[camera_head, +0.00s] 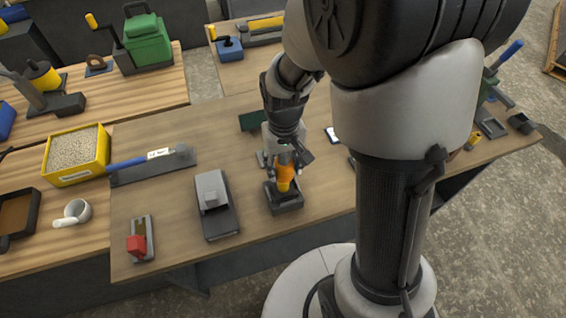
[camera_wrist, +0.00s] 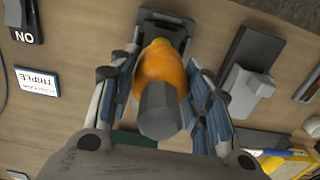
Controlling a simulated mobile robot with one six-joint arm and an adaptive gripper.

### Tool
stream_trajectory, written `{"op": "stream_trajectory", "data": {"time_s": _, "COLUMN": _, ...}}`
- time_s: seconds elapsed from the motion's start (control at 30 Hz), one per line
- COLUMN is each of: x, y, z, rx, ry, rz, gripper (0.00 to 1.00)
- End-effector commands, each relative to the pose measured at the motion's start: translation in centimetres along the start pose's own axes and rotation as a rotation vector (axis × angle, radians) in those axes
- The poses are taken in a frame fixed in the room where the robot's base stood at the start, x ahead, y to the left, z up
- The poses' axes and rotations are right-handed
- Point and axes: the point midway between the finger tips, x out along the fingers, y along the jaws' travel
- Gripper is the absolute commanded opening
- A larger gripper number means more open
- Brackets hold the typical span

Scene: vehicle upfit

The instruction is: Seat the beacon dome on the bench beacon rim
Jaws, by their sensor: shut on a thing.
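The beacon dome (camera_head: 285,178) is orange, with a grey six-sided knob facing my wrist. In the wrist view the dome (camera_wrist: 160,68) sits between my fingers. My gripper (camera_head: 284,163) points down and is shut on it; the gripper also shows in the wrist view (camera_wrist: 161,85). A dark base (camera_head: 285,203), which looks like the bench beacon, lies directly beneath the dome, and shows in the wrist view (camera_wrist: 178,22) behind the dome. The rim itself is hidden by the dome. I cannot tell whether the dome touches it.
A grey block on a dark plate (camera_head: 215,222) stands left of the base. A white-faced card (camera_head: 333,135) lies to the right. Bare wood lies between them.

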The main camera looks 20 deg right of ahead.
Motion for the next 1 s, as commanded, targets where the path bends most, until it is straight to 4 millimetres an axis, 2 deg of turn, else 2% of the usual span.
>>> {"op": "stream_trajectory", "data": {"time_s": 0.27, "x": 1.0, "y": 0.0, "z": 0.0, "rx": 0.000, "ry": -0.001, "rz": 0.000, "gripper": 0.21}}
{"op": "stream_trajectory", "data": {"time_s": 0.7, "x": 3.9, "y": 0.0, "z": 0.0, "rx": 0.000, "ry": -0.001, "rz": 0.000, "gripper": 0.21}}
{"op": "stream_trajectory", "data": {"time_s": 1.0, "x": 4.0, "y": 0.0, "z": 0.0, "rx": 0.000, "ry": 0.000, "rz": 0.000, "gripper": 0.21}}
